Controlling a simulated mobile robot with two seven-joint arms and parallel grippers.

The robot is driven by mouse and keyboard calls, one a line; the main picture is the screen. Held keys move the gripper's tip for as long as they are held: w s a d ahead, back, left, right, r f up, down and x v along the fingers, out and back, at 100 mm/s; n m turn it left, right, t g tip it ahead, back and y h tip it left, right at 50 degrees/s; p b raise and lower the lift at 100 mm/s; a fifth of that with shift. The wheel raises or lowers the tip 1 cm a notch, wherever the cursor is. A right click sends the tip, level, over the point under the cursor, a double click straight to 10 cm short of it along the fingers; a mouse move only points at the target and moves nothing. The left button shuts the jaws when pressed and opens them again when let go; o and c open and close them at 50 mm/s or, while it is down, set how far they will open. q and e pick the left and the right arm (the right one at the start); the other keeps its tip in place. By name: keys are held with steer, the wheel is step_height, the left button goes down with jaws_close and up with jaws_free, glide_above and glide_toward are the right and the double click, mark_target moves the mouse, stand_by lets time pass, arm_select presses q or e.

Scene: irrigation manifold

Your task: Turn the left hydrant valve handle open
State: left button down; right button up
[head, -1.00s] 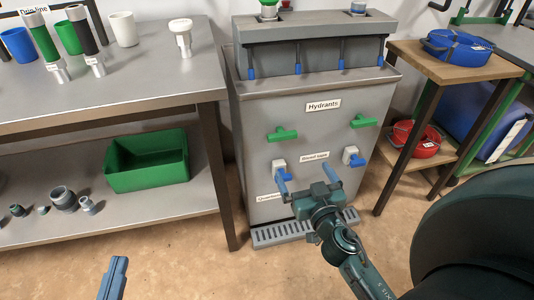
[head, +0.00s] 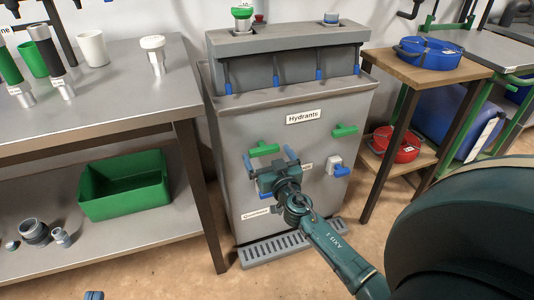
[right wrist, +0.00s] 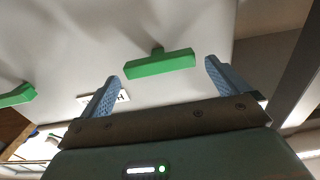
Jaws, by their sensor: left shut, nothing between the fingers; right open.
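The grey hydrant cabinet (head: 250,122) has two green valve handles on its front. The left handle (head: 264,149) lies roughly level, and the right handle (head: 345,130) is across from it. My right gripper (head: 268,157) is open and empty in front of the left handle. In the right wrist view the left handle (right wrist: 160,63) shows as a green bar between the spread fingertips, apart from both. The right handle (right wrist: 17,95) shows at the left edge there. Of my left gripper (head: 94,295) only a shut blue tip shows at the bottom edge of the head view.
A tap with a blue lever (head: 341,171) sits below the right handle; its left twin is mostly hidden behind my right gripper. A drain grate (head: 275,250) lies at the cabinet's foot. A metal bench (head: 120,90) stands left, a wooden side table (head: 440,68) right.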

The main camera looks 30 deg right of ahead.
steer(key=shift+w+d, duration=0.2)
steer(key=shift+w, duration=0.4)
steer(key=shift+c, duration=0.6)
steer(key=c, duration=0.8)
